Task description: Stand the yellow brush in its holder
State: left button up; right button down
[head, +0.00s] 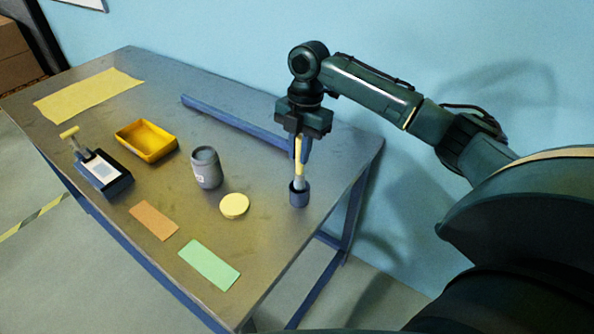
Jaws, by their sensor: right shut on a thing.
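The yellow brush (299,168) is upright or nearly so, with its grey lower part pointing down. My right gripper (299,153) is shut on the upper part of its handle. The holder (299,197) is a small dark blue cup standing near the table's right end, straight below the gripper. The brush's lower end is at the cup's mouth and seems to go inside it; its tip is hidden, so I cannot tell how deep it is. My left gripper is not in view.
On the table (262,262) are a grey jar (206,168), a round pale yellow lid (234,205), a yellow tray (146,142), a black device (103,174), orange (154,220) and green (209,264) cards, and a yellow sheet (88,94). A long blue bar (232,121) lies behind.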

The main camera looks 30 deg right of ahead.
aim_at(298, 174)
notch_tip(298, 174, down, 5)
jog(key=shift+f, duration=0.2)
jog(key=c, duration=1.4)
grip_release()
jog(key=shift+o, duration=0.2)
jog(key=shift+r, duration=0.1)
notch_tip(298, 174, up, 12)
jog(key=d, duration=0.1)
jog(key=shift+w+d, duration=0.35)
